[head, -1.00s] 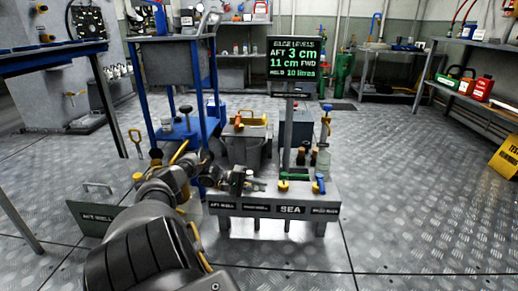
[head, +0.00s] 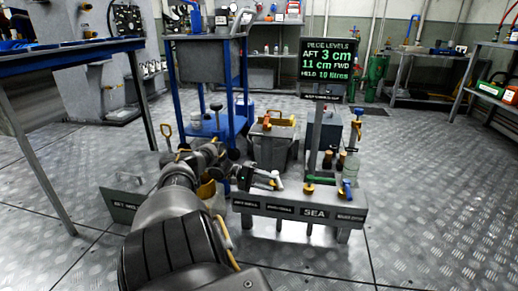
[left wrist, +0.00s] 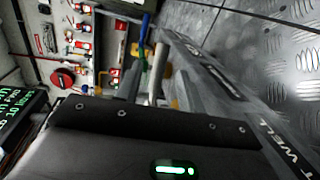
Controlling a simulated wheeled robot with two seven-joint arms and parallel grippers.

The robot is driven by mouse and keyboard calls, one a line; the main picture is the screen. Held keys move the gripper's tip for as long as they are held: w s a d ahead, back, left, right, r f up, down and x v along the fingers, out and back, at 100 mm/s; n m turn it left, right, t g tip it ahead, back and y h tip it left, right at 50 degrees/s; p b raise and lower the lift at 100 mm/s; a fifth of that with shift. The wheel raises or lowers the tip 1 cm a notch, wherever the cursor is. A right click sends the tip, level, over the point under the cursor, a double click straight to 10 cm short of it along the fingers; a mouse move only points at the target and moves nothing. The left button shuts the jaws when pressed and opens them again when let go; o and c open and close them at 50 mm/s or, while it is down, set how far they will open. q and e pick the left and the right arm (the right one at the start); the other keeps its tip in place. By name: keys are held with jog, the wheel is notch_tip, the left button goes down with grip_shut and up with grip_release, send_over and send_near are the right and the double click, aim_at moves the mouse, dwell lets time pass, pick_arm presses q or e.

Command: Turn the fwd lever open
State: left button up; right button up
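The valve bench (head: 237,205) is a low grey manifold with labelled front plates; one reads SEA. On its top stand a green lever with a yellow base (head: 309,188) and a blue lever (head: 346,188). A pale rod-like lever (head: 278,181) stands left of them, above the second plate, whose text is too blurred to read. My left gripper (head: 266,179) is at this pale lever, over the bench's left part. In the left wrist view the pale lever (left wrist: 160,68) shows between the spread fingers, the blue lever (left wrist: 145,25) beyond. Contact cannot be told. My right gripper is out of view.
A display post (head: 327,54) rises behind the bench, with bottles (head: 350,171) near it. A grey bin (head: 272,145) and blue cart (head: 228,127) stand behind. A blue-edged table (head: 90,49) is at the left. Floor at the right is clear.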

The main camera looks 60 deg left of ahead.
pick_arm(q)
jog(key=shift+v, duration=2.2)
